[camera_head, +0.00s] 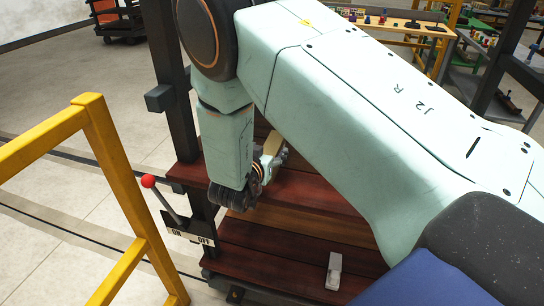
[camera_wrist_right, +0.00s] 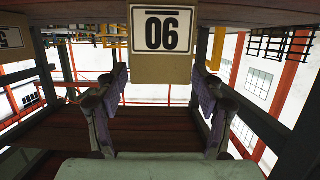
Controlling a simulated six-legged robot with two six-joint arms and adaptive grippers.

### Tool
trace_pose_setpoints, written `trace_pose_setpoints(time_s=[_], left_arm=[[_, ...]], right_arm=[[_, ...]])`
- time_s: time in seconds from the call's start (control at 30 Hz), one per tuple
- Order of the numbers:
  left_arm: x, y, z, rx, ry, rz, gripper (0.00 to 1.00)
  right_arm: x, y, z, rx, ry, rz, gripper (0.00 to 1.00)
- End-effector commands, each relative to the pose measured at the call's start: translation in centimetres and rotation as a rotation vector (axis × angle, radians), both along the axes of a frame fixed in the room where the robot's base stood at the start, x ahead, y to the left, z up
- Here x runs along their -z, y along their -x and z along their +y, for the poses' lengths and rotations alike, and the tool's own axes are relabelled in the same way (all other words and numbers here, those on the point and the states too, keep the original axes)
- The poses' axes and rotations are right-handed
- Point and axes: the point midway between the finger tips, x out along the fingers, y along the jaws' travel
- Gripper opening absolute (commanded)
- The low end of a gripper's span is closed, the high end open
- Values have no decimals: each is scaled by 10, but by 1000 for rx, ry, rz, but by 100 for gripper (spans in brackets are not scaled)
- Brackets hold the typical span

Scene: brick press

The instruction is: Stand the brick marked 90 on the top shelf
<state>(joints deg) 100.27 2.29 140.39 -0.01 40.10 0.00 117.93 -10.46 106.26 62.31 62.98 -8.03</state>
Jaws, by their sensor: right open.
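In the right wrist view, a tan brick (camera_wrist_right: 160,68) has a white label reading 06, which is 90 upside down. It lies between the tips of my right gripper (camera_wrist_right: 161,80), which is open with one finger on either side. I cannot tell whether either finger touches it. In the head view my right gripper (camera_head: 268,170) points in over the dark red wooden shelf (camera_head: 315,192), beside a pale block (camera_head: 271,146) that is partly hidden by my arm. My left gripper is out of view.
A second labelled brick (camera_wrist_right: 12,48) is at the left in the wrist view. A small pale object (camera_head: 334,270) sits on a lower board (camera_head: 285,272). A red-knobbed lever (camera_head: 148,181) with an ON/OFF plate, a dark post (camera_head: 172,70) and a yellow rail (camera_head: 120,180) stand left of the shelves.

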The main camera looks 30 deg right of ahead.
Motion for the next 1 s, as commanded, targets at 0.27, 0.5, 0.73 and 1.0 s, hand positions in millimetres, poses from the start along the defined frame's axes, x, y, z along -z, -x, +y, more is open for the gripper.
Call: trace_pose_setpoints(time_s=[0.27,0.5,0.73,1.0], left_arm=[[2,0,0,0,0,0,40],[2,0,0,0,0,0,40],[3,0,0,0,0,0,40],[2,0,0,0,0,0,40]], right_arm=[[12,-25,-29,3,-1,-2,69],[13,-30,-35,0,1,-1,69],[13,-30,-35,0,1,-1,58],[13,-30,-34,0,1,-1,35]])
